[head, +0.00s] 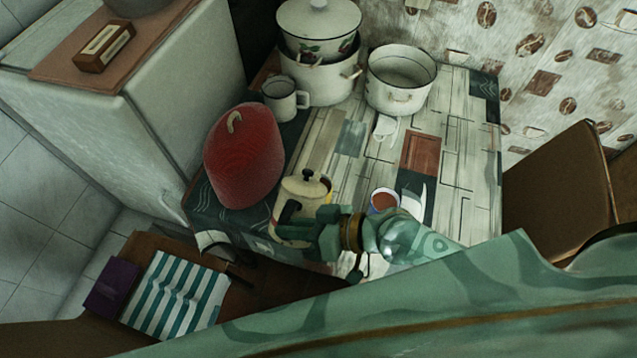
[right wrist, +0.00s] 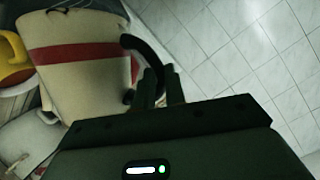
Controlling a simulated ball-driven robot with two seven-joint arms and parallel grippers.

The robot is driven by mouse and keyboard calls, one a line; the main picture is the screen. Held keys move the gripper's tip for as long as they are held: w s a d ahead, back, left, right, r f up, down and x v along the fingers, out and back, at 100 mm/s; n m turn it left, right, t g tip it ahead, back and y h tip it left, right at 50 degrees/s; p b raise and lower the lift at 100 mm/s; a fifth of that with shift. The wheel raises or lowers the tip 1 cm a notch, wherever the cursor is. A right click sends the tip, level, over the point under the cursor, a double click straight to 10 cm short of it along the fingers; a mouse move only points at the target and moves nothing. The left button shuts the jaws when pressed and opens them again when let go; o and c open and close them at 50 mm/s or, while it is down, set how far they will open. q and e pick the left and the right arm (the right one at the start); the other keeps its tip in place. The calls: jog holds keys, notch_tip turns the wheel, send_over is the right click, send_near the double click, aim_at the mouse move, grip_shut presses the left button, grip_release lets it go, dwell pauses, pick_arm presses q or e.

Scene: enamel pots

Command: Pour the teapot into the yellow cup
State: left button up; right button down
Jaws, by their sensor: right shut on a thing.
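The teapot (head: 304,188) is cream enamel with a black-knobbed lid and looks about upright near the table's front edge. The right wrist view shows its cream body with a red band (right wrist: 80,50) and its black handle (right wrist: 148,48). My right gripper (head: 290,230) is shut on that handle; its fingers (right wrist: 160,88) also show in the right wrist view. I cannot tell whether the teapot touches the table. My left gripper is not in view.
A red tea cosy (head: 243,155) stands left of the teapot. A cup with reddish contents (head: 384,201) stands to its right. A white mug (head: 285,98), stacked pots (head: 321,82) and an open pot (head: 400,92) stand at the back. The table's middle right is fairly clear.

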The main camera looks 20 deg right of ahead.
jog(key=shift+w+d+r, duration=0.15)
jog(key=shift+w+r, duration=0.1)
jog(key=shift+r, duration=0.15)
dwell(0.7)
